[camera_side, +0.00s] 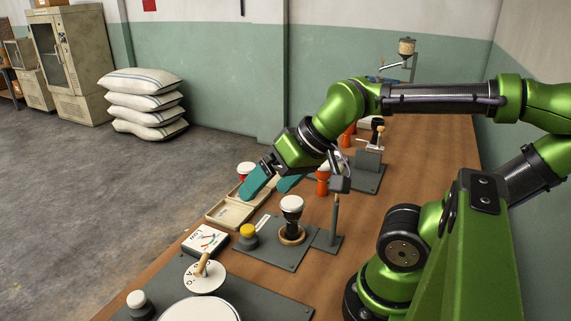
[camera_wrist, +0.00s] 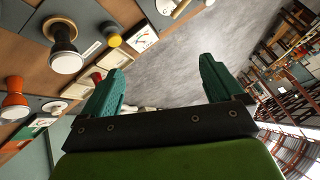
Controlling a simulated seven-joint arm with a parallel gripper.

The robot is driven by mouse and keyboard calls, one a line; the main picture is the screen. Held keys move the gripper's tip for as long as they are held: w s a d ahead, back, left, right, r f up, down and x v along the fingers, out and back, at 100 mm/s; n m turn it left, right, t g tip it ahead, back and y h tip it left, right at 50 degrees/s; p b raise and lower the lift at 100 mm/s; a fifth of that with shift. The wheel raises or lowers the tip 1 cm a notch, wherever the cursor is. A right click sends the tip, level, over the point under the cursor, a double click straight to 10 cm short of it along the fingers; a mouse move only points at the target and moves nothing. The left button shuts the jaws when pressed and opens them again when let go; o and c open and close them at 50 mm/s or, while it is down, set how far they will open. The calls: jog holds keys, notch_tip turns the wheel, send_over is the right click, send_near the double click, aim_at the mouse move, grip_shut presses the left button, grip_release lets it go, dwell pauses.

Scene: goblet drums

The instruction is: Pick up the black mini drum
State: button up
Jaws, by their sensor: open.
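The black mini drum (camera_side: 291,211) is goblet-shaped with a white head. It stands upright on a round wooden base on a grey plate, near the middle of the bench. In the wrist view the black drum (camera_wrist: 64,48) shows at the upper left, outside the jaws. My gripper (camera_side: 272,186) has teal fingers that are apart and empty. It is in the air above and behind the drum, over the open tan case. The wrist view shows my gripper (camera_wrist: 160,85) with both fingers spread and floor between them.
An open tan case (camera_side: 232,213), a yellow-topped knob (camera_side: 247,231) and a dial box (camera_side: 205,240) are near the drum. A grey post (camera_side: 334,215) stands just right of it. Orange drums (camera_side: 323,182) are farther back. Stacked sacks (camera_side: 143,100) lie on the floor.

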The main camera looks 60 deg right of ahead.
jog(key=g+h, duration=0.2)
jog(key=g, duration=0.5)
send_over(292, 201)
jog(key=f, duration=0.2)
jog(key=shift+n, duration=0.4)
jog(key=f, duration=1)
jog(key=shift+a+f, duration=0.35)
jog(key=shift+f, duration=0.05)
jog(key=shift+s+d+f, duration=0.1)
jog(key=shift+d+f, duration=0.05)
jog(key=shift+f, duration=1.25)
jog(key=shift+d+f, duration=0.15)
jog(key=shift+f, duration=1.2)
jog(key=shift+c, duration=0.2)
jog(key=shift+r, duration=0.1)
jog(key=c, duration=1.2)
